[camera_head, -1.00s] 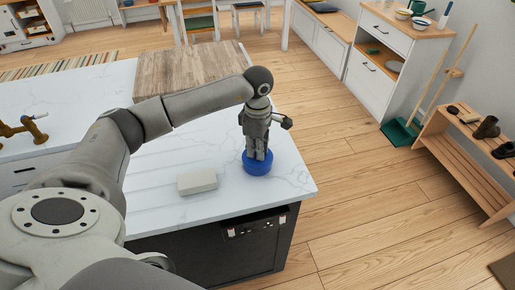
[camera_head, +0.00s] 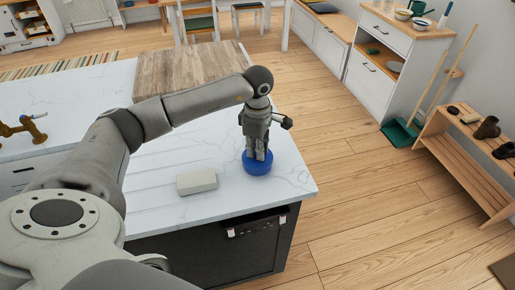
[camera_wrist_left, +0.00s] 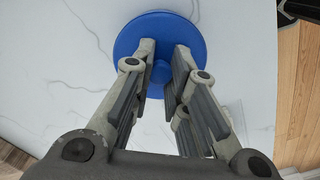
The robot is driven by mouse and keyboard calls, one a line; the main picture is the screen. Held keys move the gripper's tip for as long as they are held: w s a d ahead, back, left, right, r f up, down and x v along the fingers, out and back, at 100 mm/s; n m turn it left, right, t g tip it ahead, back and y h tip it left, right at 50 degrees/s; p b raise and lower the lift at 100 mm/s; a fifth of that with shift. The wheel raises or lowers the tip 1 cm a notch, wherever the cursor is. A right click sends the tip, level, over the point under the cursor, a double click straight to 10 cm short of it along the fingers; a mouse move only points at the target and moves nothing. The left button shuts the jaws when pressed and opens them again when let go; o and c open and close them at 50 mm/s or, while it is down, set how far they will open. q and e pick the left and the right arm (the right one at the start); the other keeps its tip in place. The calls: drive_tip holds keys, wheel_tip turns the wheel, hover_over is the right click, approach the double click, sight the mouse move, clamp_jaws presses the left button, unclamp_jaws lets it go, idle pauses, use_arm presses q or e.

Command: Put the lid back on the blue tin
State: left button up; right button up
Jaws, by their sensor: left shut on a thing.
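A round blue lid (camera_wrist_left: 160,45) with a small knob shows in the left wrist view. My left gripper (camera_wrist_left: 160,72) points down from above and is shut on the lid's knob. In the head view my left gripper (camera_head: 257,154) stands over the blue tin (camera_head: 258,168) near the right edge of the white marble counter (camera_head: 225,205). Lid and tin show there as one blue round shape, so I cannot tell whether the lid is fully seated. My right gripper is not in view.
A pale grey-white block (camera_head: 197,182) lies on the counter left of the tin. A wooden board (camera_head: 165,75) covers the counter's far part. Wood floor lies open to the right, with a wooden rack (camera_head: 465,165) beyond it.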

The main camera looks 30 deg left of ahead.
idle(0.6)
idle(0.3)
use_arm(q)
drive_tip(key=o, duration=0.8)
drive_tip(key=shift+o, duration=0.5)
drive_tip(key=o, duration=0.4)
drive_tip(key=shift+r+p, duration=1.7)
drive_tip(key=shift+r, duration=1.85)
